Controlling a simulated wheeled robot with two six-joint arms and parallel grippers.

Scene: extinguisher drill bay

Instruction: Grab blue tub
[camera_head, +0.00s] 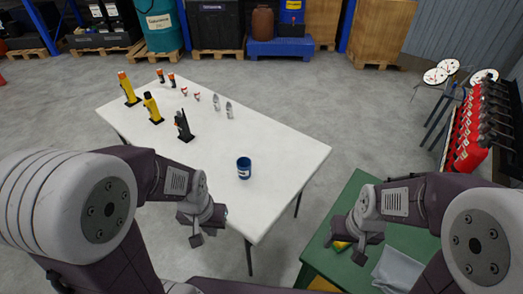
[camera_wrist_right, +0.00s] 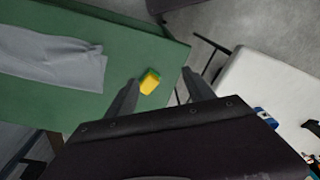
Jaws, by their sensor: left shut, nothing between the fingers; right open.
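The blue tub (camera_head: 244,168) stands upright on the white table (camera_head: 285,150), near its front right part, with a pale label on its side. It also shows partly at the right edge of the right wrist view (camera_wrist_right: 264,116). My left gripper (camera_head: 196,238) is shut and empty, in front of the tub and to its left, by the table's near edge. My right gripper (camera_head: 344,250) is over the green table (camera_head: 345,200), right of the tub and apart from it. In the right wrist view its two fingers (camera_wrist_right: 160,92) are spread open with nothing held.
A yellow and green sponge-like block (camera_wrist_right: 150,81) and a grey cloth (camera_wrist_right: 50,58) lie on the green table. Torches (camera_head: 152,108), a dark radio (camera_head: 183,126) and small bottles (camera_head: 229,110) stand farther back on the white table. A floor gap separates the tables.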

